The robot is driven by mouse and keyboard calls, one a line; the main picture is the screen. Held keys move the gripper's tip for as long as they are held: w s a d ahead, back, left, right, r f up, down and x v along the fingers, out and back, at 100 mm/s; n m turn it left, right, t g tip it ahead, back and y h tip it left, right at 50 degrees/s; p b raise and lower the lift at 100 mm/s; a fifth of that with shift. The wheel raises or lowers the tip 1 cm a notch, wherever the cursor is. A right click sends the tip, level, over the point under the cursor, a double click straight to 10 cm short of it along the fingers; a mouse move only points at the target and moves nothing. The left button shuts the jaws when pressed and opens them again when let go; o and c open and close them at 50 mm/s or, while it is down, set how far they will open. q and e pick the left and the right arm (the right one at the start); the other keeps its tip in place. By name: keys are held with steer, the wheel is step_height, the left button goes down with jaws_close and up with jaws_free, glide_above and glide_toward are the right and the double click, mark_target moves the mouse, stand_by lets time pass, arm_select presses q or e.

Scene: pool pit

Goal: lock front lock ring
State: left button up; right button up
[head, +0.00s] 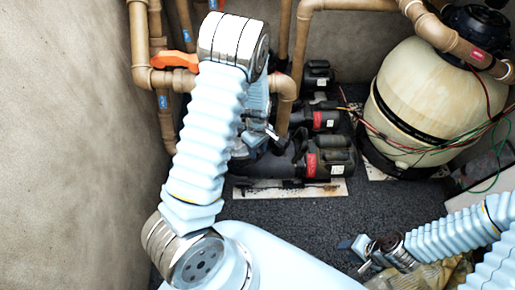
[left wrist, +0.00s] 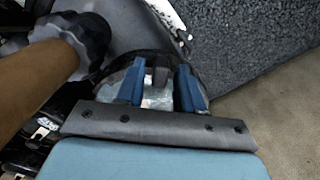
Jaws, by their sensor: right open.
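My left gripper (head: 262,136) reaches down over the strainer end of the front pump (head: 325,162). In the left wrist view, its two blue fingers (left wrist: 162,90) stand apart above a clear round lid (left wrist: 115,82). A dark lock ring (left wrist: 188,57) shows around the lid's far edge; the gripper hides its near side. A dark grey piece sits between the fingers, and I cannot tell whether they touch it. In the head view my arm and gripper mostly hide the lid and ring. My right gripper (head: 366,252) is open and empty above the floor at lower right.
Two more pumps (head: 312,117) stand behind the front one. Brown pipes (head: 142,45) and an orange valve handle (head: 174,60) are at the left. A brown pipe (left wrist: 40,65) rises close beside my left gripper. A beige filter tank (head: 420,85) with loose wires stands right. Gravel floor (head: 310,215) is open in front.

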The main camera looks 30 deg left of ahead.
arm_select(q)
jaws_close()
steer(key=shift+s+a, duration=0.1)
steer(key=shift+s, duration=0.05)
arm_select(e)
steer(key=shift+s, duration=0.1)
arm_select(q)
steer(key=s+a+m+b, duration=0.2)
steer(key=s+a+m, duration=0.4)
steer(key=m, duration=0.7)
steer(key=shift+s+a, duration=0.25)
steer(key=shift+a, duration=1.1)
arm_select(e)
steer(key=shift+s+f, duration=0.25)
steer(key=shift+f, duration=0.3)
steer(key=shift+s+f, duration=0.2)
steer(key=shift+f, duration=0.35)
arm_select(q)
steer(key=shift+m, duration=0.3)
steer(key=shift+o, duration=1)
jaws_free()
